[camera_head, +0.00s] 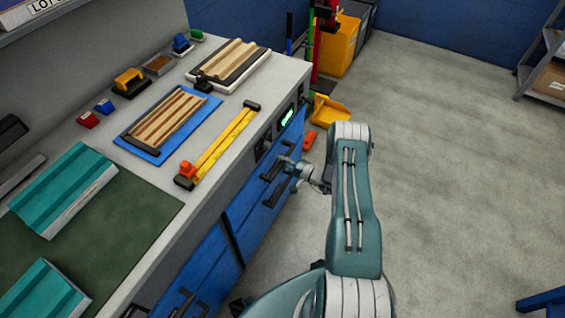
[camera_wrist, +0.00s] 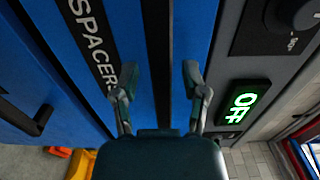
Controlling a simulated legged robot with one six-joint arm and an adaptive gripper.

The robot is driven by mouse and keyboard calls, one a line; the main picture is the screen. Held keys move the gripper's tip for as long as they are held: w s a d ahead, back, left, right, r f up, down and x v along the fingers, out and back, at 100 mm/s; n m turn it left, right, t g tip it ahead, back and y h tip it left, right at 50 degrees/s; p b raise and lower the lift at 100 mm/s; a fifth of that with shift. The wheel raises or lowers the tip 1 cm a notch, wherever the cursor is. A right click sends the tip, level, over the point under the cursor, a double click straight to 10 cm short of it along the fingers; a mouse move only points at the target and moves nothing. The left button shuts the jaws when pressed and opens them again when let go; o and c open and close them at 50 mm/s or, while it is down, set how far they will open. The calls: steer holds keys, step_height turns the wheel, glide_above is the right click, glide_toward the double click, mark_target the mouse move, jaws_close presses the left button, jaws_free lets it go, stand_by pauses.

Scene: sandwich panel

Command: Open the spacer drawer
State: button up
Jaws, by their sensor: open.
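The spacer drawer (camera_wrist: 128,30) has a blue front with a black label strip reading "SPACERS" (camera_wrist: 92,40) in the wrist view. A black bar (camera_wrist: 157,45), which looks like its handle, runs between the two fingers of my gripper (camera_wrist: 158,85). My gripper is open, one finger on each side of the bar; I cannot tell whether they touch it. In the head view my gripper (camera_head: 300,170) is at the blue cabinet front, beside the upper black handle (camera_head: 271,171). The drawer looks closed. The lower end of the bar is hidden behind my gripper.
A second dark handle (camera_wrist: 40,120) is on the blue front at left in the wrist view. A green "OFF" display (camera_wrist: 245,103) is close to the right finger. The workbench (camera_head: 225,115) holds panels and tools. Open floor (camera_head: 450,150) lies right of the arm.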

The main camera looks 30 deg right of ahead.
jaws_close()
steer(key=v, duration=3.6)
steer(key=shift+s+a+f, duration=0.1)
jaws_free()
